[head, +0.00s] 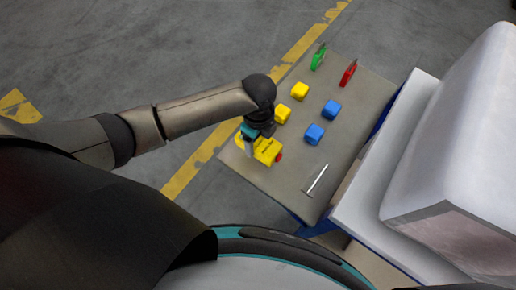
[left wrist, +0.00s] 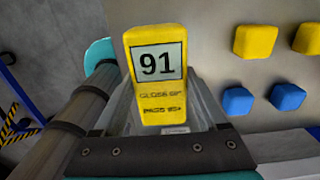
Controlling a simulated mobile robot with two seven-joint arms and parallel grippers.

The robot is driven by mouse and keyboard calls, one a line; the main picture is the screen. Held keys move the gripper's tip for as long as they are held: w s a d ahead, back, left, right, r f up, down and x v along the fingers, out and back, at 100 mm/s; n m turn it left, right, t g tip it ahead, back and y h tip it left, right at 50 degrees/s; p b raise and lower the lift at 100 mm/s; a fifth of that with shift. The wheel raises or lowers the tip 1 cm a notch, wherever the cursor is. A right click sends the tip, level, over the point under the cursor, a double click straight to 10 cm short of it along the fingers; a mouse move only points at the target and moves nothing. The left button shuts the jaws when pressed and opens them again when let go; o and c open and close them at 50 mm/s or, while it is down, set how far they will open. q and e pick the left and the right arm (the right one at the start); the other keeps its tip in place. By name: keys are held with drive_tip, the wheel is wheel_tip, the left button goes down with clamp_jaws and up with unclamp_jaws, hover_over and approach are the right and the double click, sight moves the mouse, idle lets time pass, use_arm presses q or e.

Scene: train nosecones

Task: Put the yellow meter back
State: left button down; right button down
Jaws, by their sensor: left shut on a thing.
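The yellow meter (head: 266,150) is at the left corner of the grey table top (head: 300,170) in the head view. In the left wrist view the meter (left wrist: 158,95) stands between the fingers, with a display reading 91 and dark lettering below it. My left gripper (head: 252,143) is shut on the meter from above. I cannot tell whether the meter touches the table. My right gripper is not in view.
Yellow blocks (head: 300,91) and blue blocks (head: 315,133) stand mid-table. A green tool (head: 318,57) and a red tool (head: 348,73) are at the far end. A large white body (head: 460,150) is at the right.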

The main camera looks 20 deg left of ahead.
sight(258, 150)
use_arm(q)
drive_tip(key=shift+f+b, duration=0.55)
drive_tip(key=shift+f, duration=2.05)
drive_tip(key=shift+f, duration=0.15)
unclamp_jaws()
wheel_tip(258, 150, up, 12)
drive_tip(key=p, duration=0.2)
drive_tip(key=shift+p, duration=0.35)
